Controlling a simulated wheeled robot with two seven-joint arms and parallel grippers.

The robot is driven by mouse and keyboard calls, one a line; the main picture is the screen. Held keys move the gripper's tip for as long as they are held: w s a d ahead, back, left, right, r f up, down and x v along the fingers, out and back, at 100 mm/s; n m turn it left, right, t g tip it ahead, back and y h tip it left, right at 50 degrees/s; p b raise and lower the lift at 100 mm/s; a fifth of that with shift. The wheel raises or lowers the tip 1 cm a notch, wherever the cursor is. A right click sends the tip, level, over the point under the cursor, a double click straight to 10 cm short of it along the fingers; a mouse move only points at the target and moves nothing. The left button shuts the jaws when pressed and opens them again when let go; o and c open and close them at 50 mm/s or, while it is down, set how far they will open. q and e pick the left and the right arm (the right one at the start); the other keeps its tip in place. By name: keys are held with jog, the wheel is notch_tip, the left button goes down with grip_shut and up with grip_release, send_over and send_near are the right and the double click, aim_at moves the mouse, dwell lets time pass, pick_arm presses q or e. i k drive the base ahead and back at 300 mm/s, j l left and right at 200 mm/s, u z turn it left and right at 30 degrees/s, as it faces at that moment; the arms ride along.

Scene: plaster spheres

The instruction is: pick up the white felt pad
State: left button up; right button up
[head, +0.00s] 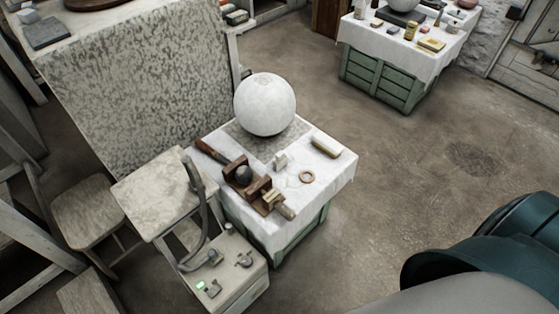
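A small white block (280,160) stands on the cloth-covered table in front of the big plaster sphere; it looks most like the white felt pad, but it is too small to be sure. A pale oblong piece with a tan side (327,147) lies to its right, near the table's right corner. Neither of my grippers is in view.
The white-clothed table (337,172) also holds the plaster sphere (265,104), a ring (306,177), a dark ball (243,175) and wooden tools. A control box (222,268) and stool (155,190) stand left. Floor at right is open; another table (352,37) is behind.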

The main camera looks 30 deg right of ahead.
aim_at(281, 162)
jog(key=i+l+u, duration=0.15)
jog(key=l, duration=0.3)
jog(key=i+l+u, duration=0.15)
jog(key=l, duration=0.3)
jog(key=i+l+u, duration=0.15)
jog(key=l, duration=0.35)
jog(key=l+u, duration=0.15)
jog(key=l, duration=0.3)
jog(key=i+l, duration=0.05)
